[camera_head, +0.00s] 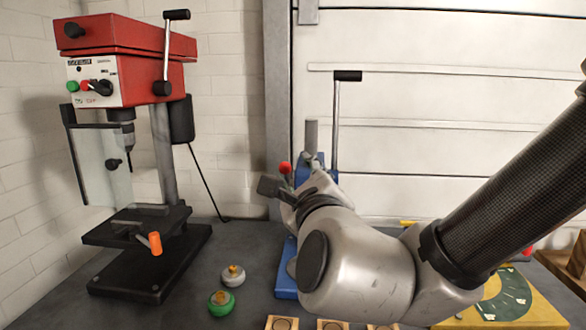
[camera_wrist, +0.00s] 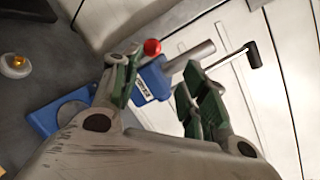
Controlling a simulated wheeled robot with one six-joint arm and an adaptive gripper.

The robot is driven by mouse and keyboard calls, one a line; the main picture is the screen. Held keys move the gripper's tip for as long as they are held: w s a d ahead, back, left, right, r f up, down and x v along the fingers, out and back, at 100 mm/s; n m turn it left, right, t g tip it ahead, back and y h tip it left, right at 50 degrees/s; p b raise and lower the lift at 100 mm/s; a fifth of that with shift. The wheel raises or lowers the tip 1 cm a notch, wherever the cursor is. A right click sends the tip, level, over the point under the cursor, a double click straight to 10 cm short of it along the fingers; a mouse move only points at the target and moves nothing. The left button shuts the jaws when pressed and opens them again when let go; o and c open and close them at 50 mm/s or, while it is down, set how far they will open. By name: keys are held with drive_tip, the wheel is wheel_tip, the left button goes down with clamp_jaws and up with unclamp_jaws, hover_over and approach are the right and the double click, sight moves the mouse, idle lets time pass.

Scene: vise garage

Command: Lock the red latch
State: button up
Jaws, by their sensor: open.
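The red latch shows as a red ball knob (camera_head: 285,167) on the blue press (camera_head: 285,278), which stands on the bench in front of the garage door. In the wrist view the red knob (camera_wrist: 152,47) is beyond the tip of the left finger, near the blue press head (camera_wrist: 153,80). My gripper (camera_head: 283,190) is in front of the press, close to and below the knob in the head view. My arm hides much of the press in the head view.
A red drill press (camera_head: 125,50) with an orange-handled vise stands on the left. Two small round pieces, one green (camera_head: 221,302) and one grey (camera_head: 233,276), lie between. Wooden blocks (camera_head: 330,324) and a yellow board (camera_head: 540,315) are at the front. The press lever (camera_head: 336,120) rises behind my gripper.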

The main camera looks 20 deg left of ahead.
sight(286, 170)
drive_tip(key=shift+a+f+n+y, duration=0.15)
drive_tip(key=shift+a+n+y, duration=0.25)
drive_tip(key=shift+a, duration=0.6)
drive_tip(key=x, duration=0.6)
drive_tip(key=shift+w, duration=0.1)
drive_tip(key=shift+c, duration=0.4)
clamp_jaws()
drive_tip(key=shift+a, duration=0.1)
